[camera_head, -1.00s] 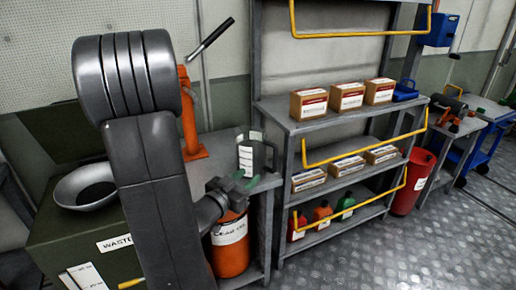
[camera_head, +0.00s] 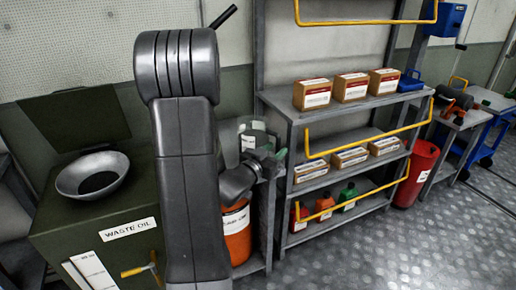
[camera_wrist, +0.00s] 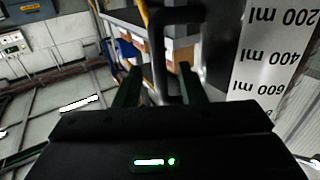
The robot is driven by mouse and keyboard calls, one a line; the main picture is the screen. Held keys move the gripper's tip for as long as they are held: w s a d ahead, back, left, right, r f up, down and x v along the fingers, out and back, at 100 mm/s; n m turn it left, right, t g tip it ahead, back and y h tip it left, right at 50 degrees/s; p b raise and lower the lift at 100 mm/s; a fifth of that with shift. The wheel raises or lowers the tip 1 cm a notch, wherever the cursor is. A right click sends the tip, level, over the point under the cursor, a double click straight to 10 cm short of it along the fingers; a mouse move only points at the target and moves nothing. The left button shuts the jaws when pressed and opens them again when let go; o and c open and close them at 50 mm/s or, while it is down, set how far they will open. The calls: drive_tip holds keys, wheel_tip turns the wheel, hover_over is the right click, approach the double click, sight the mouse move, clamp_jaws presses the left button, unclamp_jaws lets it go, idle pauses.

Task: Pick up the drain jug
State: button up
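The drain jug (camera_head: 246,141) is a dark grey jug with a white label, standing at the bench beyond my arm in the head view. In the wrist view its white scale (camera_wrist: 268,45), marked 200, 400 and 600 ml, appears upside down at the right. A dark curved bar, apparently the jug's handle (camera_wrist: 158,45), runs between my fingers. My gripper (camera_wrist: 160,80) is open, with a gap on each side of this bar. In the head view my green fingers show close against the jug's right side, and my arm hides part of the bench.
A waste oil tank (camera_head: 60,228) with a metal funnel (camera_head: 75,182) stands at the left. An orange drum (camera_head: 238,246) is under the bench. A shelf rack (camera_head: 285,112) with boxes and yellow rails stands close at the right. The floor (camera_head: 390,250) in front of the rack is clear.

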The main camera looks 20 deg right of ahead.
drive_tip(key=shift+x, duration=1.2)
clamp_jaws()
drive_tip(key=shift+r, duration=0.1)
idle(0.4)
